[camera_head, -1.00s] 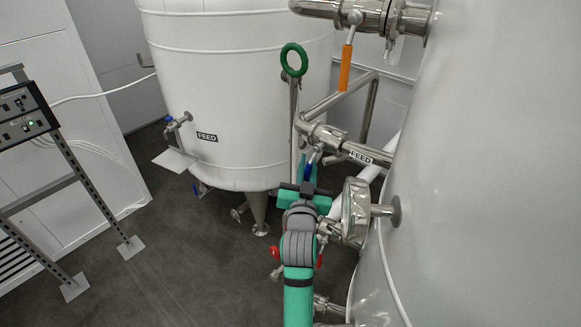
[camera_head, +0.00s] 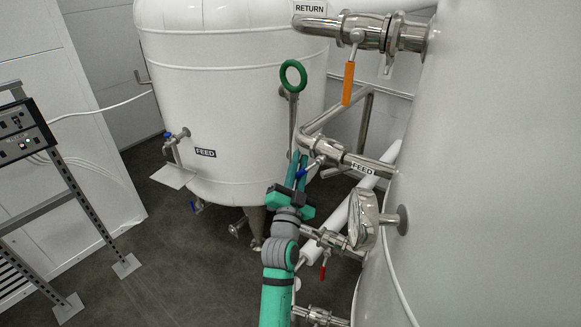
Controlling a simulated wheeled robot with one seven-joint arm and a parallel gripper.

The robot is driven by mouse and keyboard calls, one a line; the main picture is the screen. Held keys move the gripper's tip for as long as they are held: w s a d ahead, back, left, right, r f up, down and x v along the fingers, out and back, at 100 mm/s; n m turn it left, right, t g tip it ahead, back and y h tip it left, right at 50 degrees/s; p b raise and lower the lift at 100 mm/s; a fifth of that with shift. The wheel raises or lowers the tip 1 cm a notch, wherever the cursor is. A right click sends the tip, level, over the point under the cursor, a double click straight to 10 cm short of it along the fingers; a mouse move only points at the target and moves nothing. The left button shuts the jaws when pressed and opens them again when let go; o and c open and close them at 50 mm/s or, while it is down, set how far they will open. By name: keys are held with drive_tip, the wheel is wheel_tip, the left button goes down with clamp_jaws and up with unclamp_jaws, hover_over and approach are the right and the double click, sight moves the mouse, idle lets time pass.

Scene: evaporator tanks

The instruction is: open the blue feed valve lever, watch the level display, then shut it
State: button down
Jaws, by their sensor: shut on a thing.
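The blue feed valve lever (camera_head: 302,173) slants down and to the left from the steel valve on the pipe marked FEED (camera_head: 362,168). My gripper (camera_head: 299,168) has its green fingers shut on the lever's blue end. The fingers partly cover the lever. I cannot make out a level display with a readable level. A dark control box (camera_head: 22,138) with knobs and a small lit lamp stands at the left, cut by the picture's edge.
A round gauge (camera_head: 362,220) sticks out from the big white tank (camera_head: 480,150), close right of my arm. An orange lever (camera_head: 348,83) hangs from the RETURN pipe above. A green ring handle (camera_head: 293,75) stands behind. A red lever (camera_head: 323,271) is low. Open floor lies left.

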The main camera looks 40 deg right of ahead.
drive_tip(key=shift+w+a+r+m, duration=0.1)
drive_tip(key=shift+w+r+m, duration=0.05)
drive_tip(key=shift+r+m, duration=0.15)
idle(0.4)
drive_tip(key=c, duration=1.7)
unclamp_jaws()
drive_tip(key=shift+c, duration=0.2)
drive_tip(key=shift+f, duration=0.1)
drive_tip(key=v, duration=1)
drive_tip(key=shift+a+f, duration=0.25)
